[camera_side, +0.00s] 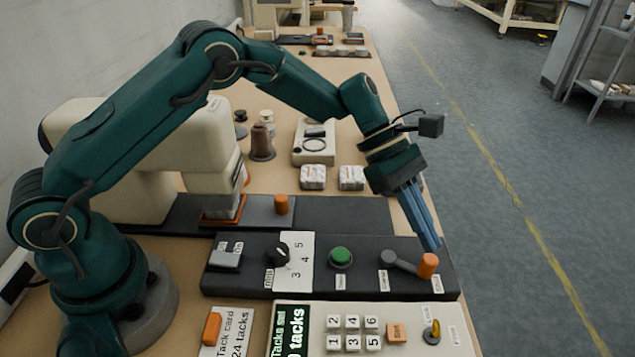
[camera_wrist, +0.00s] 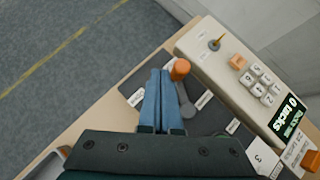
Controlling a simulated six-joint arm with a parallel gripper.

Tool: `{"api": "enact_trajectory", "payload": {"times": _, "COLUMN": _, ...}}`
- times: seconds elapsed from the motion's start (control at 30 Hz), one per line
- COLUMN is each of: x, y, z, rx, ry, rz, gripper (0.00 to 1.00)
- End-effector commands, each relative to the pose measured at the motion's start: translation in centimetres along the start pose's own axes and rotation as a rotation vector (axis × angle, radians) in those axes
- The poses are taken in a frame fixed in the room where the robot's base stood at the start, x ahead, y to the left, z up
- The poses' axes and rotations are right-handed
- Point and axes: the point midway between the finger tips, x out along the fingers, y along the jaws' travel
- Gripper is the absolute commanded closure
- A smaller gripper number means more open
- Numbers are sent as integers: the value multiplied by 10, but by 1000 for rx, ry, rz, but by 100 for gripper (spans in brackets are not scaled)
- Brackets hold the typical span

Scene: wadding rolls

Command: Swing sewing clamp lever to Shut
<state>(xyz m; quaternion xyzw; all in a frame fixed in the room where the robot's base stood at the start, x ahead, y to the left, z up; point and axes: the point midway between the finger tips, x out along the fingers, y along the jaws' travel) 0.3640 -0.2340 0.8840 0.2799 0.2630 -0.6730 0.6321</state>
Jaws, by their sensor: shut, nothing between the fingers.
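The clamp lever is a dark grey arm with an upright orange knob (camera_side: 428,265) at its end, on a black control panel (camera_side: 360,287). In the side view the lever points right from its pivot, towards the panel's right end. Small white labels lie by the lever; I cannot read them surely. My gripper (camera_side: 433,246) is shut and empty, its blue fingers pointing down just behind the knob. In the wrist view the fingertips (camera_wrist: 160,74) are close to the left side of the knob (camera_wrist: 180,69); I cannot tell whether they touch it.
The panel also bears a green button (camera_side: 341,257) and a black dial (camera_side: 278,254). A cream keypad box (camera_side: 310,345) with a small yellow-tipped toggle stands in front. White wrapped packs (camera_side: 313,177) lie behind. The bench edge is close on the right.

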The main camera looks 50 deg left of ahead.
Motion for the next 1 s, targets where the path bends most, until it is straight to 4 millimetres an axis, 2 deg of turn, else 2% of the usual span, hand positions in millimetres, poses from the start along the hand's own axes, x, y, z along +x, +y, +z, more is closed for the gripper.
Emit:
{"api": "enact_trajectory", "payload": {"times": 0.47, "x": -11, "y": -8, "z": -8, "rx": 0, "ry": -1, "rz": 2, "gripper": 100}}
{"api": "enact_trajectory", "payload": {"times": 0.87, "x": -57, "y": -7, "z": -7, "rx": 3, "ry": -1, "rz": 6, "gripper": 100}}
{"api": "enact_trajectory", "payload": {"times": 1.0, "x": -80, "y": -3, "z": 10, "rx": 47, "ry": 2, "rz": 52, "gripper": 100}}
